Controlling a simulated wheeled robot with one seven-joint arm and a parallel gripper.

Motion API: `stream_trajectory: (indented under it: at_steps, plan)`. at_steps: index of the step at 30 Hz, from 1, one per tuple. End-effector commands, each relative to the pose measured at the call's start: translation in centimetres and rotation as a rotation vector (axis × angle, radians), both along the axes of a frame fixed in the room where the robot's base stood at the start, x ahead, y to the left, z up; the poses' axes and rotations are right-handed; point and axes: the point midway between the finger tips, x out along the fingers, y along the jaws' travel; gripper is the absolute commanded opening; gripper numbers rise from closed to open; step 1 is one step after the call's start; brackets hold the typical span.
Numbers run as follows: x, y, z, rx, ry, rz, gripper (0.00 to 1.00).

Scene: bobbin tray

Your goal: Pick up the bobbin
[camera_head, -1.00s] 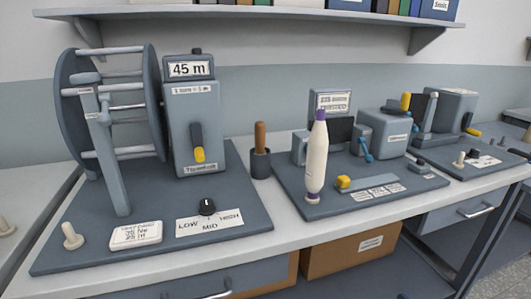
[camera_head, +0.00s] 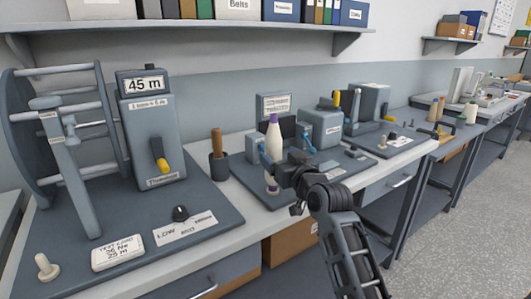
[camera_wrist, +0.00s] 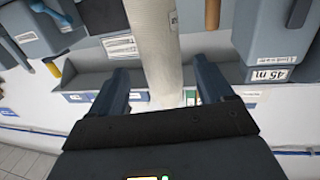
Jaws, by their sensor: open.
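The bobbin (camera_head: 273,142) is a tall, slim white body with a purple top. It stands upright on the dark base of the middle bench device (camera_head: 262,190). My gripper (camera_head: 274,158) has come in from the right at the bobbin's height, and one blue finger shows beside the bobbin. In the wrist view the pale bobbin (camera_wrist: 155,45) rises between the two open fingers of my gripper (camera_wrist: 161,68). A gap shows on each side of it there. The wrist hides part of the device base in the head view.
To the left stand a large reel winder (camera_head: 62,150) with a "45 m" box (camera_head: 150,130) and a cup with a wooden-handled tool (camera_head: 218,165). Grey device blocks (camera_head: 320,128) stand close behind my gripper. A shelf (camera_head: 180,27) hangs above. The aisle floor (camera_head: 460,215) is clear.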

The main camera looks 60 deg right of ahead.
Motion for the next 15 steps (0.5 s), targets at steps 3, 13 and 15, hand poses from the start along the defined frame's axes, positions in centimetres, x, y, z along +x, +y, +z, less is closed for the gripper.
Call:
stream_trajectory:
  at_steps: [3, 13, 15]
  plan:
    - [1.0, -0.7, 0.1, 0.0, 0.0, 0.001, 0.8]
    - [4.3, -3.4, -0.2, -0.001, -0.001, 0.0, 0.8]
    - [4.6, -3.7, -0.4, 0.0, 0.0, 0.0, 0.8]
